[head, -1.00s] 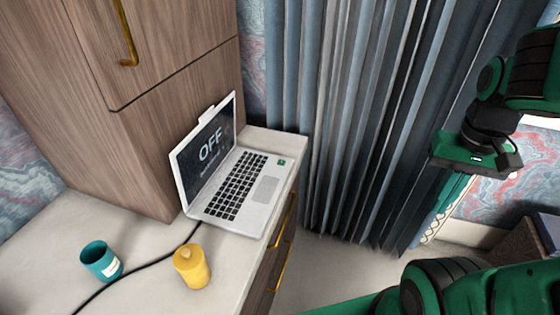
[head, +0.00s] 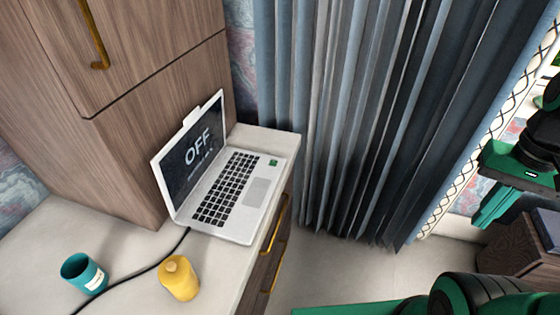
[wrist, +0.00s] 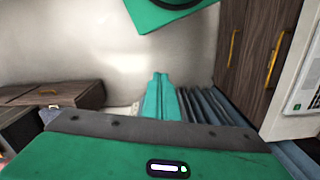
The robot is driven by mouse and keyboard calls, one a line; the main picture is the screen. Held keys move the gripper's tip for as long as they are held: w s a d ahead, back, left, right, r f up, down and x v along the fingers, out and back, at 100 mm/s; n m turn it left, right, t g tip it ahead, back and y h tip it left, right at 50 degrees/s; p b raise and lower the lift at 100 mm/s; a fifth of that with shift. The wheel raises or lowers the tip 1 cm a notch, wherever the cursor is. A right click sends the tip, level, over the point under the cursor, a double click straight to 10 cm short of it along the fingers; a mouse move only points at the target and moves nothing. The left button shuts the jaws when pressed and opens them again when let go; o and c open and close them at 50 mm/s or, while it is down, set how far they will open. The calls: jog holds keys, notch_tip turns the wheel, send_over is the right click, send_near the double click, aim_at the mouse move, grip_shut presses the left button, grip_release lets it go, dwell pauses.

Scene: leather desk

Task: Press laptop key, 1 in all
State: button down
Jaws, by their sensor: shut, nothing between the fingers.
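An open silver laptop (head: 226,200) stands on the pale desk in the head view, its screen (head: 195,150) reading "OFF". A small green key (head: 272,162) sits at the far right corner of its keyboard deck. In the wrist view part of the laptop (wrist: 304,90) shows at the right edge. My gripper (head: 483,222) is at the right of the head view, well away from the laptop. Its green fingers are together and empty, and they also show in the wrist view (wrist: 158,78).
A wooden cabinet (head: 150,120) rises behind the laptop. Grey-blue curtains (head: 360,120) hang beyond the desk; open floor lies between.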

jog(key=w+a+n+t, duration=0.2)
jog(key=w+a, duration=0.1)
jog(key=w, duration=0.9)
jog(key=n+t+y, duration=0.5)
jog(key=y, duration=0.1)
send_over(276, 164)
notch_tip(276, 164, down, 4)
jog(key=shift+f, duration=0.25)
jog(key=shift+f, duration=4.4)
